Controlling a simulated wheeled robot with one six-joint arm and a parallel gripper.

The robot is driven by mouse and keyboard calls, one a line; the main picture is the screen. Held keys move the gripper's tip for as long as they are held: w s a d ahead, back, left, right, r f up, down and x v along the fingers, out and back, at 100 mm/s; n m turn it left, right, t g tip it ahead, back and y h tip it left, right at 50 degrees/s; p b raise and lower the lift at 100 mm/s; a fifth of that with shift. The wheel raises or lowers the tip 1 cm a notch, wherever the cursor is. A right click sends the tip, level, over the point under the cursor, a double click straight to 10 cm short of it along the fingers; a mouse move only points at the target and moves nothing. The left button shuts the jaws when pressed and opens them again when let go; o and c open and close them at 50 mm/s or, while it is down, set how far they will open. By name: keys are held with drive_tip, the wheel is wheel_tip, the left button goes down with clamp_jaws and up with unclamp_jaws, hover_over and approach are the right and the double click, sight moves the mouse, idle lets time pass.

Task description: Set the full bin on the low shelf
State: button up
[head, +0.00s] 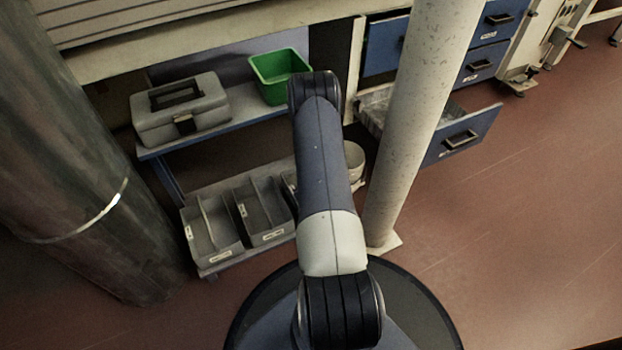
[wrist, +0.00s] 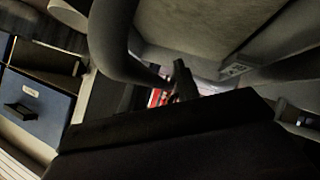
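The low shelf (head: 218,268) is the bottom level of a blue-framed rack in the head view. Several open grey bins (head: 212,232) with small labels stand side by side on it; those in plain view look empty. I cannot pick out the full bin. My gripper is hidden behind my own arm in the head view. In the wrist view a dark part of my gripper (wrist: 181,80) shows close to a large grey surface with a label (wrist: 238,68), perhaps a bin. Whether the fingers are open or touch it cannot be told. Red items show small behind them.
The upper shelf (head: 258,114) holds a grey toolbox (head: 180,108) and a green bin (head: 280,75). A pale post (head: 412,120) stands just right of my arm. A dark thick column (head: 85,170) stands left. A blue drawer (head: 462,137) is pulled out. The floor at right is clear.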

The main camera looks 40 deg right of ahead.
drive_tip(key=shift+r, duration=0.2)
drive_tip(key=p+v, duration=0.4)
drive_tip(key=v, duration=0.8)
